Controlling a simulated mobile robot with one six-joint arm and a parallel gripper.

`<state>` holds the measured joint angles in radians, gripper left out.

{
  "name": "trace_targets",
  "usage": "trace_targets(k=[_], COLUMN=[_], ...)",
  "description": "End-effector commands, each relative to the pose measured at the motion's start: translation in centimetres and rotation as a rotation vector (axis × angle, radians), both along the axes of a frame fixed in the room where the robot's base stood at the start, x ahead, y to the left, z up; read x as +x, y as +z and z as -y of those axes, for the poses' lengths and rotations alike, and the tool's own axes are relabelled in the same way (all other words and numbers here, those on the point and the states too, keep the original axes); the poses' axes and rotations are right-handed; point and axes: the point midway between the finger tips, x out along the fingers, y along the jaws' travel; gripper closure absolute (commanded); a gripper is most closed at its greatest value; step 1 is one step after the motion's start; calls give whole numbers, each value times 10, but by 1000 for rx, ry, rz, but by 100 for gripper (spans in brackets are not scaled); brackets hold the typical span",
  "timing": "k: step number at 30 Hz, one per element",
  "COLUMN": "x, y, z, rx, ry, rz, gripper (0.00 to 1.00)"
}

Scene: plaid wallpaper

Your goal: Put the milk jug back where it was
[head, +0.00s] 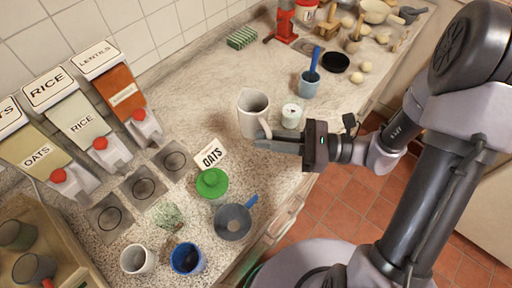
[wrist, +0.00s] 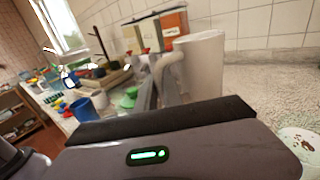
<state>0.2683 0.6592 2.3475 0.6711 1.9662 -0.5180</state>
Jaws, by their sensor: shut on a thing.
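The milk jug (head: 252,116) is a pale grey-white jug near the middle of the counter in the head view. Its handle faces my gripper, and it looks upright. My gripper (head: 266,143) reaches in from the right and is shut on the jug's handle. In the wrist view the white jug (wrist: 204,65) stands tall just beyond the fingers, its handle (wrist: 172,72) between them. I cannot tell whether the jug's base touches the counter.
Dispensers (head: 85,122) stand left. Speckled counter behind the jug is clear.

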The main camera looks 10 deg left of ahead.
Motion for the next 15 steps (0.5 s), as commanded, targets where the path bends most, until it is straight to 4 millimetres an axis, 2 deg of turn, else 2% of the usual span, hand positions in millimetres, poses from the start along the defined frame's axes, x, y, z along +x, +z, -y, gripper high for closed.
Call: trace_targets(k=[1, 4, 15], x=[0, 0, 0], y=[-16, -42, -97], z=[-1, -1, 0], rx=[1, 1, 1], ry=[3, 2, 1], rz=[-5, -5, -2], gripper=[100, 100, 100])
